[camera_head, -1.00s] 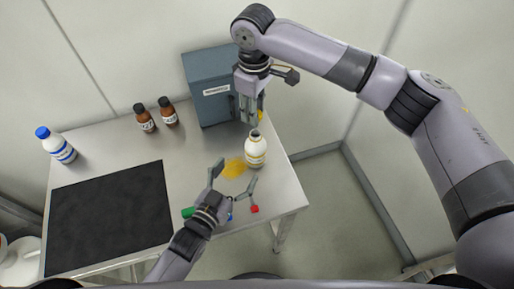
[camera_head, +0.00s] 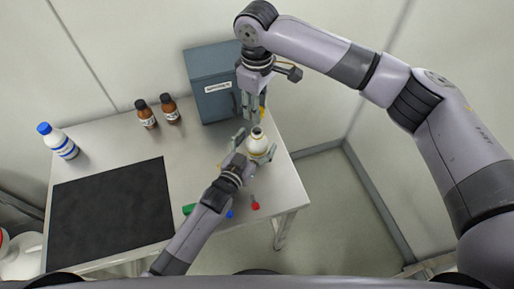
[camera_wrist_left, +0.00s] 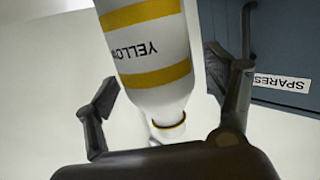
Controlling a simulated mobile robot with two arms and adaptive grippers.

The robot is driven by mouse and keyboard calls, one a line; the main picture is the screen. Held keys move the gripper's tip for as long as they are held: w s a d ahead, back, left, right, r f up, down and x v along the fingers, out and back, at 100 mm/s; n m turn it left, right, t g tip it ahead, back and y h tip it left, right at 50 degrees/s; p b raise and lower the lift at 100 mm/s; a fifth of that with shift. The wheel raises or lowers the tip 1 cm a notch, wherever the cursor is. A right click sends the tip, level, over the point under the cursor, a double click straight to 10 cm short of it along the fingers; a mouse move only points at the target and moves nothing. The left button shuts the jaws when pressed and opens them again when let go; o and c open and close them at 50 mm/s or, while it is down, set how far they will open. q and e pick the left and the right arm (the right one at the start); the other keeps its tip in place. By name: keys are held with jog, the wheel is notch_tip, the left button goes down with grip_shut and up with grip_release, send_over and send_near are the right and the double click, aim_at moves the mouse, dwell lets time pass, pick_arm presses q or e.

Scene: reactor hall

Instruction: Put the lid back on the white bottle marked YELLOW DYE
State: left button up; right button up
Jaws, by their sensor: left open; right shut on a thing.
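The white bottle (camera_head: 257,147) stands upright and uncapped near the right side of the table, its dark-rimmed mouth showing. In the left wrist view the bottle (camera_wrist_left: 160,60) appears upside down, with yellow bands and the word YELLOW. My left gripper (camera_head: 254,143) is open with its fingers on either side of the bottle; I cannot tell whether they touch it. My right gripper (camera_head: 252,112) points down just above and behind the bottle mouth. It is shut on a small yellow piece (camera_head: 263,113), apparently the lid, mostly hidden by the fingers.
A blue-grey SPARES box (camera_head: 213,90) stands close behind the bottle. Two brown bottles (camera_head: 147,116) and a blue-capped white bottle (camera_head: 60,143) stand farther left. A black mat (camera_head: 110,215) covers the left front. Small red (camera_head: 255,206), blue and green items lie near the front edge.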

pick_arm(q)
jog(key=shift+w+d, duration=0.1)
jog(key=shift+w, duration=0.05)
jog(key=shift+c, duration=0.3)
jog(key=c, duration=1.7)
jog(key=shift+c, duration=0.2)
pick_arm(e)
send_over(257, 131)
jog(key=shift+f, duration=2.45)
jog(key=shift+f, duration=0.9)
pick_arm(q)
grip_shut()
pick_arm(e)
jog(key=shift+f, duration=0.6)
